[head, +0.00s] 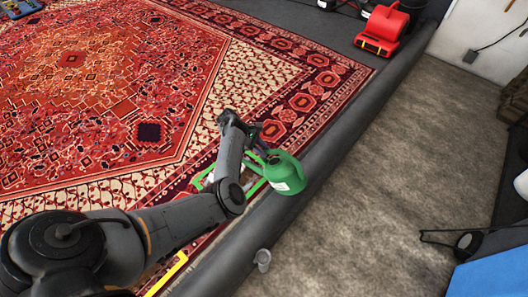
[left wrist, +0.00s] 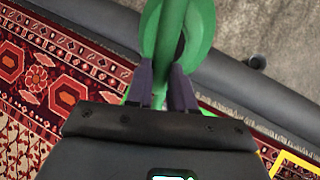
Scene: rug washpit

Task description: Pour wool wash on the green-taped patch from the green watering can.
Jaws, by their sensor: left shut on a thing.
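The green watering can (head: 284,173) with a white label is at the rug's edge, beside the dark rounded pit wall. My left gripper (head: 258,147) is shut on its handle; in the left wrist view my left gripper (left wrist: 170,88) has the green handle of the watering can (left wrist: 200,35) between its dark fingers. The green-taped patch (head: 204,174) lies on the rug just left of the can. My forearm and the can hide much of its outline. I cannot tell whether any liquid is leaving the can. My right gripper is not in view.
The patterned red rug (head: 75,80) fills the left. The pit wall (head: 345,135) runs along its right edge, with a small grey cup (head: 263,259) near it. Yellow tape (head: 166,275) marks the rug lower down. A red blower (head: 382,29) stands at the back; bare concrete lies right.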

